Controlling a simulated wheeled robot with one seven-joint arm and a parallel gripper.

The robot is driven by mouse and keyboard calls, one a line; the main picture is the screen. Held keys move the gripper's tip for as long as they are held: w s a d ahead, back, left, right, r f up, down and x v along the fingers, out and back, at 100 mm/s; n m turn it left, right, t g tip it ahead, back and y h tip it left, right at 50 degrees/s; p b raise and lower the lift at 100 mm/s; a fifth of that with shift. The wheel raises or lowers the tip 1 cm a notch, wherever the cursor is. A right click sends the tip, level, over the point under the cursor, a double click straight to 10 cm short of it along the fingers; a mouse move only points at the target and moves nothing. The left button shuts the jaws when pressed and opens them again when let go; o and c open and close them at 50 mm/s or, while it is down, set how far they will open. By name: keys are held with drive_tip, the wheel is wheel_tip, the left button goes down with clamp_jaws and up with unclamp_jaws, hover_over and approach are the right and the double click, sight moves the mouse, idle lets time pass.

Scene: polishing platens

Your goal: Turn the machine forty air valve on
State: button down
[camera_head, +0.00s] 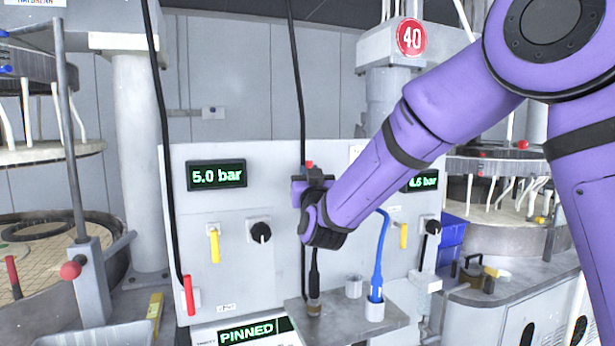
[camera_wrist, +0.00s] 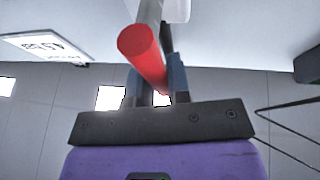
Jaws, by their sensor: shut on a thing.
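My gripper (camera_head: 312,178) is in front of the grey wall panel, left of the 4.6 bar display (camera_head: 423,182). In the wrist view its two fingers (camera_wrist: 155,88) are shut on a red cylindrical handle (camera_wrist: 143,48), which joins a grey metal part above. A little of the red handle (camera_head: 309,164) shows at the gripper in the head view. The round red 40 sign (camera_head: 411,37) is on the machine column above. My arm partly covers the panel, and what the handle is mounted on is hidden.
A 5.0 bar display (camera_head: 216,175), yellow lever (camera_head: 214,246) and black knob (camera_head: 261,232) are on the left panel. Another red handle (camera_head: 189,296) hangs lower left. A small shelf (camera_head: 345,325) bears cups and a blue tool (camera_head: 378,262). Black hoses hang close to my gripper.

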drive_tip(key=shift+f, duration=0.1)
drive_tip(key=c, duration=1.1)
unclamp_jaws()
drive_tip(key=shift+s, duration=0.1)
drive_tip(key=v, duration=1)
drive_tip(key=shift+s+f, duration=0.1)
drive_tip(key=shift+s, duration=0.2)
